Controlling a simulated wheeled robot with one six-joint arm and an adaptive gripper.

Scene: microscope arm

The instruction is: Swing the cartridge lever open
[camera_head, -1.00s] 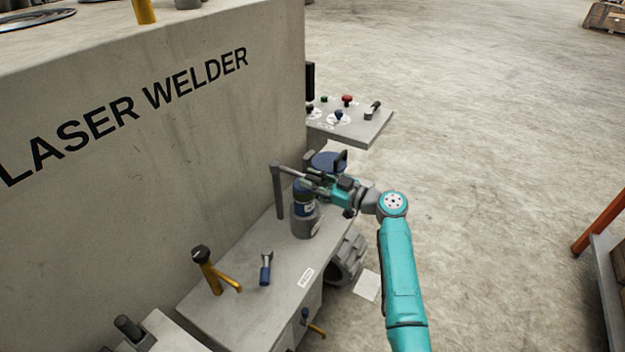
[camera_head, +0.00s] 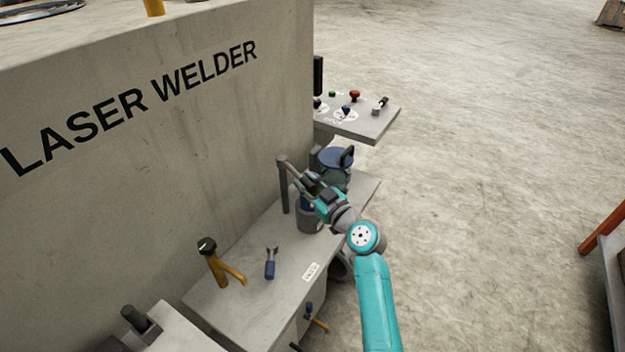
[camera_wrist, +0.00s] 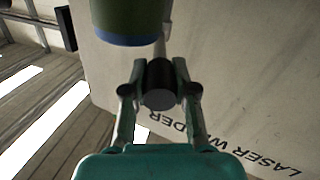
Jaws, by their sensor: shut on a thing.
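The lever is a thin grey bar (camera_head: 292,171) running from the top of a dark grey upright post (camera_head: 284,188) beside the welder's wall. My gripper (camera_head: 310,184) is at the bar's free end. In the wrist view, my gripper (camera_wrist: 160,80) is shut on the lever's dark round handle (camera_wrist: 160,98), with one finger on each side. The cartridge's grey base (camera_head: 309,219) stands under my gripper, which hides most of its upper part. A green cylinder with a blue rim (camera_wrist: 127,40) shows above the handle in the wrist view.
A round blue-topped thing (camera_head: 335,157) stands behind my gripper. A control shelf (camera_head: 365,128) juts out farther back.

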